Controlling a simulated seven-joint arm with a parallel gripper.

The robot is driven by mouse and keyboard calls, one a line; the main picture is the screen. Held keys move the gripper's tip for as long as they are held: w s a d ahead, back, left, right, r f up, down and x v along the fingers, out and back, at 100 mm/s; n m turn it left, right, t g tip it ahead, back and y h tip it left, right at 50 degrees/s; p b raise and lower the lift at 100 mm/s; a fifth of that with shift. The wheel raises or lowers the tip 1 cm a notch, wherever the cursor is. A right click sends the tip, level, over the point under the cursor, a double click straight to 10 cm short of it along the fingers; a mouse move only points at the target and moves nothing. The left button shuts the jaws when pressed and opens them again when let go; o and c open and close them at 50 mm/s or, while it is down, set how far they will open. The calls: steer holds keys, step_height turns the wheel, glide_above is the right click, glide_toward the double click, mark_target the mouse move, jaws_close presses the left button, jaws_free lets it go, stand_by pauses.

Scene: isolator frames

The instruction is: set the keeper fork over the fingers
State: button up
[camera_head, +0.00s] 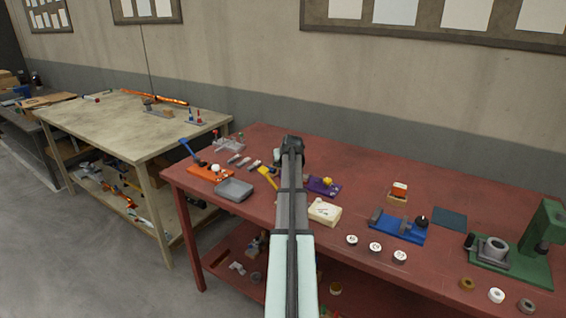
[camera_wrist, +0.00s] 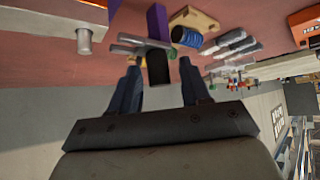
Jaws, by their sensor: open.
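My gripper (camera_wrist: 160,70) is open in the wrist view, its two dark fingers spread. A dark cylinder (camera_wrist: 158,68) shows between the fingertips, beside flat grey metal pieces (camera_wrist: 130,50) and a purple bar (camera_wrist: 157,20). I cannot tell whether the fingers touch any of these. The purple frame (camera_head: 328,189) stands just right of my arm in the head view, partly hidden by it. Several small grey pieces (camera_head: 243,162) lie left of my arm, also in the wrist view (camera_wrist: 228,45). I cannot tell which piece is the keeper fork; the frame's fingers are not clear.
The red table (camera_head: 470,220) also holds an orange frame (camera_head: 208,172) with a blue lever, a grey tray (camera_head: 234,190), a cream box (camera_head: 324,212), a blue frame (camera_head: 398,229) and a green press (camera_head: 520,265). A blue coil (camera_wrist: 187,37) sits beside the purple bar.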

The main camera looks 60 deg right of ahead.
steer(key=shift+c, duration=0.4)
jaws_close()
steer(key=shift+s, duration=1.95)
steer(key=shift+o, duration=0.4)
jaws_free()
steer(key=v, duration=1.4)
